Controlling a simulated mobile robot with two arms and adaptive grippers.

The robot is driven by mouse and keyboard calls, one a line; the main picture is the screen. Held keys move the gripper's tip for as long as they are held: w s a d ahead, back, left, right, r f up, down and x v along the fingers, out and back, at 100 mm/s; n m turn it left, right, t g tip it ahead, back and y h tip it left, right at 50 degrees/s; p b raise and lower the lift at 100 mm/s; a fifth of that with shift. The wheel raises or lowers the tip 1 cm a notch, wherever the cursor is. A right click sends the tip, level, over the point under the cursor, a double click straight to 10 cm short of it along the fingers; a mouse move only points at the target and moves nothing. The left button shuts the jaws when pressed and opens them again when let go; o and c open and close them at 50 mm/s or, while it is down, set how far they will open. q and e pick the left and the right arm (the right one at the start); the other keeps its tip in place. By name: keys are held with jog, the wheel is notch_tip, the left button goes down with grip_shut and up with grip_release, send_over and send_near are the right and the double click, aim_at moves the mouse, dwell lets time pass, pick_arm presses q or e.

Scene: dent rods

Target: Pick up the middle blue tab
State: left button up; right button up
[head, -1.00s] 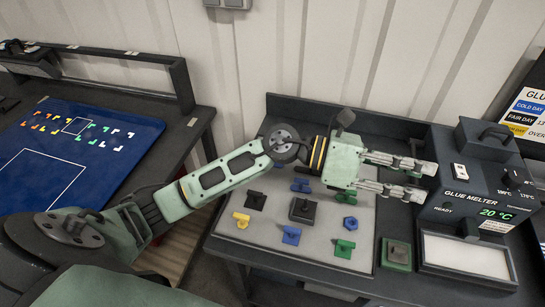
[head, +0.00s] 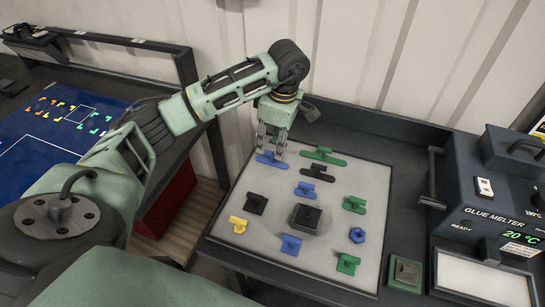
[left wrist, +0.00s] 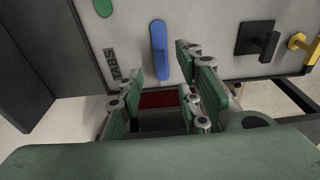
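Several blue pieces lie on the light grey board (head: 275,215). A long blue tab (head: 271,160) is at the back left and a blue tab (head: 304,189) is nearer the board's middle. A squarer blue tab (head: 291,245) lies at the front, and a blue hexagonal piece (head: 357,235) at the right. My left gripper (head: 270,150) points down over the back-left blue tab, open and empty. In the left wrist view the long blue tab (left wrist: 159,50) shows beyond the gap between the open fingers (left wrist: 162,85). Contact cannot be told. My right gripper is not in view.
Green tabs (head: 323,156), black tabs (head: 317,173) and a yellow tab (head: 238,224) lie around on the board. A black block (head: 305,218) stands near its middle. The glue melter (head: 500,190) stands at the right. A red container (head: 168,200) is beside the table at left.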

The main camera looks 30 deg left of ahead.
aim_at(272, 153)
pick_arm(q)
jog(key=shift+s+f+p, duration=0.1)
jog(key=shift+f+p, duration=0.2)
jog(key=shift+f, duration=0.1)
jog(key=f, duration=0.1)
jog(key=f+p, duration=0.1)
jog(key=f, duration=0.1)
jog(key=shift+a+f, duration=0.2)
jog(key=shift+f, duration=0.5)
grip_shut()
